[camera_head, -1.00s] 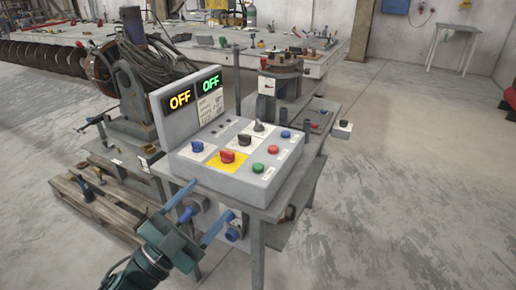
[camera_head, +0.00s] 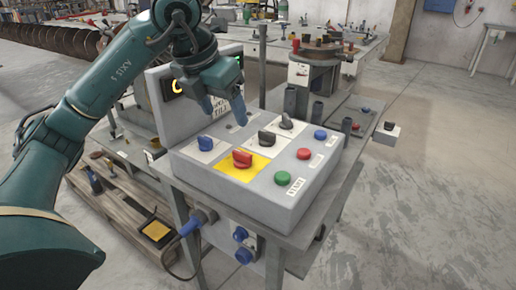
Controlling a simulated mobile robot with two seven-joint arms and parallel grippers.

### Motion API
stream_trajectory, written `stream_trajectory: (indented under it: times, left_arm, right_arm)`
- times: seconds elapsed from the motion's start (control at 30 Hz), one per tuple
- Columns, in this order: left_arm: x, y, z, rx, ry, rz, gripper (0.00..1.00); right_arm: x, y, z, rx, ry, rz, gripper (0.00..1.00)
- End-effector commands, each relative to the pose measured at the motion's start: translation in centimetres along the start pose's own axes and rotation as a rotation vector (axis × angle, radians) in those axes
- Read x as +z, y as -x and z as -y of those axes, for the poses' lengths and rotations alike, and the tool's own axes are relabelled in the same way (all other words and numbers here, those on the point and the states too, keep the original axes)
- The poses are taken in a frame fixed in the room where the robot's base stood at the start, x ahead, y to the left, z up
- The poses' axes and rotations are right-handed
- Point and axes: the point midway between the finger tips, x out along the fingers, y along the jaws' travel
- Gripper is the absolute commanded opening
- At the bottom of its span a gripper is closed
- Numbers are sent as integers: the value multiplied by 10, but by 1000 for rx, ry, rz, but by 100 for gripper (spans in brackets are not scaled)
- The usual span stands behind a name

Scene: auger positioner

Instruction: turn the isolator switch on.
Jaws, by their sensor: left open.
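The grey control box (camera_head: 298,200) stands on a metal table. A red rotary switch on a yellow plate (camera_head: 242,158), which looks like the isolator switch, sits on its sloped top. A blue knob (camera_head: 205,142) and two black knobs, one at the middle (camera_head: 266,138) and one farther back (camera_head: 286,121), are on white plates around it. My left gripper (camera_head: 225,108) is open and empty, fingers pointing down, above the back of the panel, behind the red switch and apart from it. My right gripper is not in view.
Red (camera_head: 304,154), blue (camera_head: 320,135) and green (camera_head: 282,178) buttons line the panel's right side. A wooden pallet with tools (camera_head: 125,215) lies on the floor at the left. The floor at the right is clear.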

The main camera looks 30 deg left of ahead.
Motion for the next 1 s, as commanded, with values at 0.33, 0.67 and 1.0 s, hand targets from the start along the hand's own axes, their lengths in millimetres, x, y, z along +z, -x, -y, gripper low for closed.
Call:
stream_trajectory:
  times: [0.33, 0.67, 1.0]
  left_arm:
    - [-2, -60, 1, -2, -1, -7, 66]
    - [-1, -117, 1, -4, -3, -4, 66]
    - [0, -130, 2, -4, -3, -1, 66]
  right_arm:
    - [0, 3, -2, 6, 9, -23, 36]
    - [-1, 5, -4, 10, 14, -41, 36]
    - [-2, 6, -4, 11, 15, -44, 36]
